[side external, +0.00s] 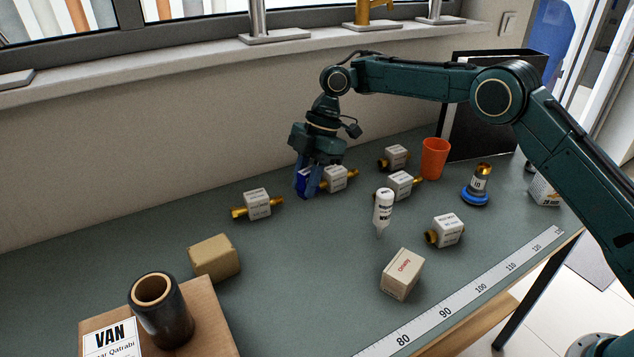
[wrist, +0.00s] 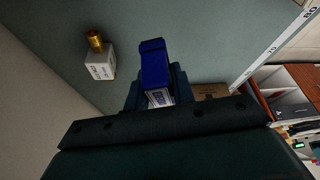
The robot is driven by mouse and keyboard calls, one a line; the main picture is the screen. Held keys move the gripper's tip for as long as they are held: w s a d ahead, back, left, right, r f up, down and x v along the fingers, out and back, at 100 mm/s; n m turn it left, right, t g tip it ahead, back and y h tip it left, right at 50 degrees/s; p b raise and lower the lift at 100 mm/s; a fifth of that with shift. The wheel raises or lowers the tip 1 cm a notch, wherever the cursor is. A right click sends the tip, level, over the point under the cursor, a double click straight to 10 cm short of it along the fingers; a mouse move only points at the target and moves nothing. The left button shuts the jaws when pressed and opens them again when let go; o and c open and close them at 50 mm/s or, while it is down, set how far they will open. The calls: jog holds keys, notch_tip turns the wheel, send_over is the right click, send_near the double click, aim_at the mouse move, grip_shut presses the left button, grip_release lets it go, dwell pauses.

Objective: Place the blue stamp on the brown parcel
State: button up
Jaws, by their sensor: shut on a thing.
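My gripper (side external: 306,186) is at the back middle of the bench, pointing down, and is shut on the blue stamp (side external: 302,180). In the wrist view the blue stamp (wrist: 155,65) sticks out between the fingers, with a white printed patch near them. I cannot tell whether it touches the bench. A large brown parcel (side external: 212,312) with a white address label (side external: 111,338) lies at the front left. A dark hollow cylinder (side external: 162,312) stands on it. A smaller plain brown box (side external: 215,257) sits just behind, left of and nearer than my gripper.
Several white-labelled brass fittings surround my gripper; one (side external: 338,178) is close on its right, another (side external: 257,204) on its left. A white bottle (side external: 383,210), cream box (side external: 402,273), orange cup (side external: 435,158) and blue-based object (side external: 476,186) stand right. Bench between the stamp and small box is mostly clear.

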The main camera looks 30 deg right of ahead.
aim_at(213, 243)
jog(key=s+a+r+m+t, duration=0.1)
jog(key=a+r+m, duration=0.25)
jog(key=a, duration=0.65)
jog(key=s+a+r+m+t, duration=0.15)
jog(key=a+m, duration=0.25)
jog(key=a, duration=0.5)
jog(key=shift+w+f, duration=0.25)
jog(key=shift+f, duration=1.7)
jog(key=shift+w+f, duration=0.2)
jog(key=shift+f, duration=1.7)
jog(key=shift+f, duration=0.2)
jog(key=o, duration=1)
jog(key=shift+r, duration=0.1)
jog(key=v, duration=1.2)
jog(key=shift+s+r, duration=0.1)
